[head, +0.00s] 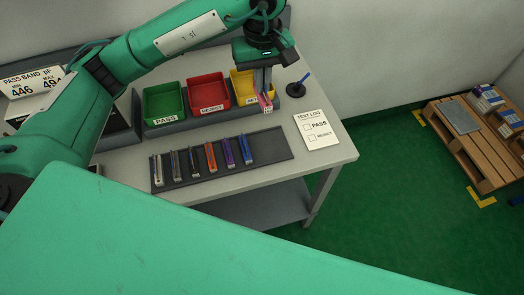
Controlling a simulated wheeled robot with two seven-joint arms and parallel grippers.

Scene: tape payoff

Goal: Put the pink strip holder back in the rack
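My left gripper (264,92) points down in front of the yellow bin at the back of the bench. It is shut on the pink strip holder (266,104), which hangs upright between its fingers. Whether the holder's lower end touches anything is hard to tell. The dark rack (275,147) lies on the bench below and to the left of the gripper. Several strip holders stand in it in a row, among them an orange one (211,157), a purple one (229,152) and a blue one (246,149). The rack's right end is bare. My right gripper is out of view.
A green PASS bin (164,101), a red REJECT bin (208,90) and a yellow bin (240,82) stand behind the rack. A TEST LOG sheet (318,130) lies at the right edge of the bench (337,152). A dark round stand with a blue pen (297,88) is behind it.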

